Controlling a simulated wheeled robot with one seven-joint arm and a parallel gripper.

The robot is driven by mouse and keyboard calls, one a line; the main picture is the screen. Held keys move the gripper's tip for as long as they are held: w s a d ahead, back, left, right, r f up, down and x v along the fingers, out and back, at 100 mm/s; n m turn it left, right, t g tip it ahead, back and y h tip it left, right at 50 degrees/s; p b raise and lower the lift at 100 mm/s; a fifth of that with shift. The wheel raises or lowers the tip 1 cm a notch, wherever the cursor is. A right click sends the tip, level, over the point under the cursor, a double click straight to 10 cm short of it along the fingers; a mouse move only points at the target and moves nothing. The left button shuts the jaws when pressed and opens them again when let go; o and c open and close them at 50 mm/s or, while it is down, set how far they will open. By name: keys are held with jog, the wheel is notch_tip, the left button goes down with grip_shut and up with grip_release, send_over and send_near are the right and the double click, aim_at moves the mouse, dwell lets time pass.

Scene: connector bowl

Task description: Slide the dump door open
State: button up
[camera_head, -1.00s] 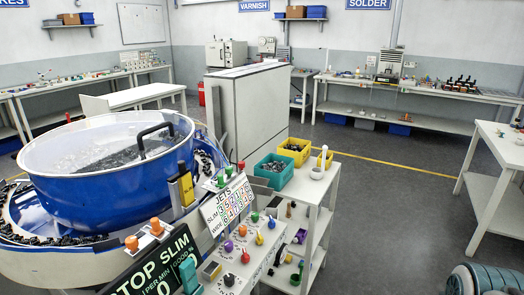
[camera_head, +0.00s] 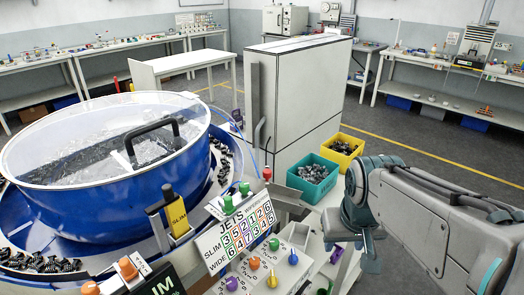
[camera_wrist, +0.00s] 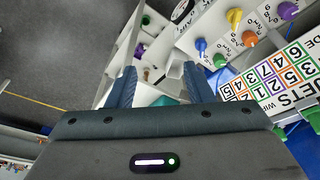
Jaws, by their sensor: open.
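The blue bowl (camera_head: 110,185) with its clear lid (camera_head: 90,135) and black handle (camera_head: 150,140) stands at the left in the head view. A yellow tab marked SLIM (camera_head: 177,217), with a black part beside it, stands at the bowl's right front. I cannot tell which part is the dump door. My gripper (camera_wrist: 160,92) is open in the wrist view, with two blue fingers apart and nothing seen between them but the white shelf unit beyond. In the head view my arm comes in from the right, and its fingertips are not clear there.
The JETS number board (camera_head: 240,232) and a panel of coloured knobs (camera_head: 262,272) stand right of the bowl. A teal bin (camera_head: 313,178) and a yellow bin (camera_head: 342,150) hold small parts behind my arm. A tall white cabinet (camera_head: 300,95) stands behind. Open floor lies further right.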

jog(key=w+a+r+n+p, duration=0.2)
jog(key=w+a+r, duration=0.25)
jog(key=w, duration=0.35)
jog(key=n+y+p, duration=0.2)
jog(key=n+p, duration=0.1)
send_near(267, 171)
jog(key=shift+t, duration=0.4)
jog(key=x, duration=0.3)
jog(key=p+x, duration=0.1)
jog(key=x, duration=0.1)
jog(key=p+x, duration=0.1)
jog(key=x, duration=0.2)
jog(key=shift+s+f, duration=0.2)
jog(key=shift+f, duration=0.25)
